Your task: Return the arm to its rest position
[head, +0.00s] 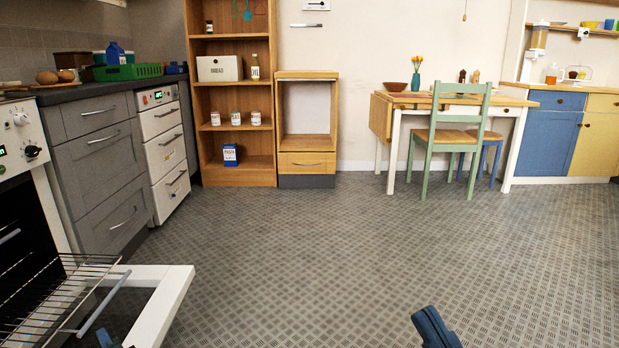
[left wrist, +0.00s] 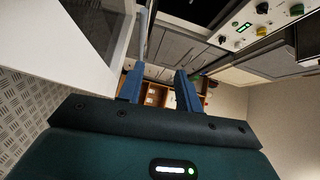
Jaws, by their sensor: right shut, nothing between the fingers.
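My left gripper (head: 106,339) just shows at the bottom left of the head view, by the inner side of the lowered oven door (head: 168,302). In the left wrist view its two blue fingers (left wrist: 158,72) stand apart with nothing between them. The door's grey handle bar (left wrist: 143,38) runs close beyond the left finger in that view; I cannot tell whether they touch. My right gripper (head: 430,326) is at the bottom edge of the head view, right of centre, its blue fingers together and empty over the floor. Most of both arms is out of view.
A wire rack (head: 55,292) sticks out of the open oven at the left. Grey drawers (head: 98,170) stand behind it. A green chair (head: 447,135) and a table (head: 515,135) are at the back right. The patterned floor (head: 350,240) between is clear.

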